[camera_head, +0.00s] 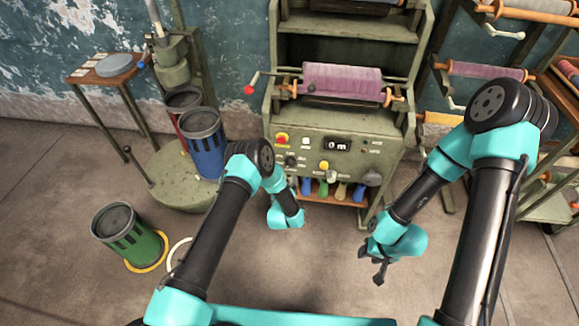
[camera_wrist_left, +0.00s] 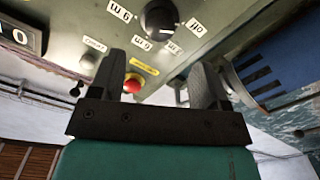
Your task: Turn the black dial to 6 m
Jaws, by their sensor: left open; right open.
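The black dial (camera_wrist_left: 160,18) is on the green control panel, at the top of the left wrist view. Labels around it read off, 3 m, 6 m and 9 m, upside down; its pale mark appears to face off. In the head view the dial (camera_head: 291,160) is small, left of the display (camera_head: 337,145), which reads 0 m. My left gripper (camera_wrist_left: 153,80) is open and empty, its fingers below the dial in the wrist view and apart from it. Its fingers are hidden in the head view. My right gripper (camera_head: 379,265) is open and empty, low in front of the machine.
A red button (camera_wrist_left: 132,84) shows between my left fingers. Blue (camera_head: 205,145) and green (camera_head: 130,235) bins stand left of the machine. A purple roll (camera_head: 343,82) lies above the panel. The floor between the green bin and my right gripper is partly crossed by my left arm.

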